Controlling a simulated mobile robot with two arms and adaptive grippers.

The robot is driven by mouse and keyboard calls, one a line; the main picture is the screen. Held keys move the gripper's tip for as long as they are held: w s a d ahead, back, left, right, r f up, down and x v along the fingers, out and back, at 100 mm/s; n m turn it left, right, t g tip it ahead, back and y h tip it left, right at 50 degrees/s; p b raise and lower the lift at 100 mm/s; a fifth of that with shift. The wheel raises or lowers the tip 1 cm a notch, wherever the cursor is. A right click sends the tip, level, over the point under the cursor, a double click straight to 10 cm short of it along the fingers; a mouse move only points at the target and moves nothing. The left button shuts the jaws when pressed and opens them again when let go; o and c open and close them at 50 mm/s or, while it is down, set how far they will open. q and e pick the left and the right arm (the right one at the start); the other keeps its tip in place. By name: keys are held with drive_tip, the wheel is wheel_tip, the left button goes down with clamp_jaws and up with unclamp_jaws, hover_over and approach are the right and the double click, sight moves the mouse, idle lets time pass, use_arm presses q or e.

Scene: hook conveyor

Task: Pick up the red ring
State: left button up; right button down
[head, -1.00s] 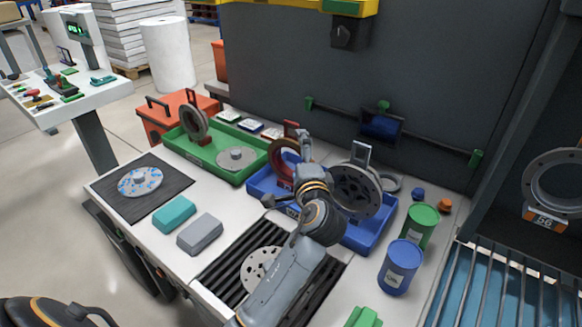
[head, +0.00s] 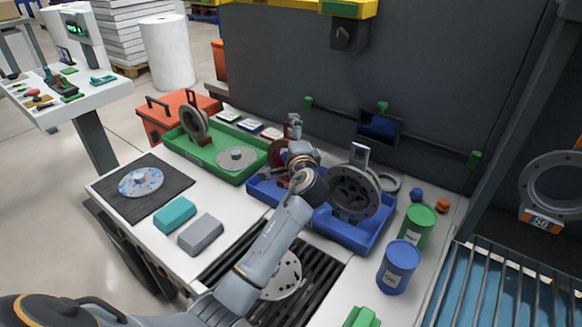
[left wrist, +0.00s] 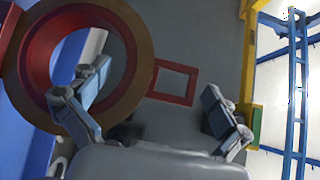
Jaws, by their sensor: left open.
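The red ring (head: 277,160) stands upright in the blue tray (head: 263,191), mostly hidden behind my left arm in the head view. In the left wrist view the red ring (left wrist: 36,55) fills the left side, with a red square loop (left wrist: 171,99) beside its rim. My left gripper (head: 293,127) is above the tray by the ring. Its fingers (left wrist: 158,80) are open and empty. One finger overlaps the ring's hole in the picture, and the other is right of the loop. I cannot tell whether they touch anything. My right gripper is not in view.
A dark grey wheel-like part (head: 352,190) with its own loop stands in the same tray, close to the right. A green tray (head: 247,174) is on the left. Green (head: 418,228) and blue (head: 398,268) cans stand at the right. A dark wall (head: 440,80) rises behind.

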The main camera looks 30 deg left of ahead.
use_arm(q)
drive_tip(key=c, duration=1.6)
drive_tip(key=shift+r, duration=0.1)
drive_tip(key=c, duration=0.3)
drive_tip(key=shift+r, duration=0.1)
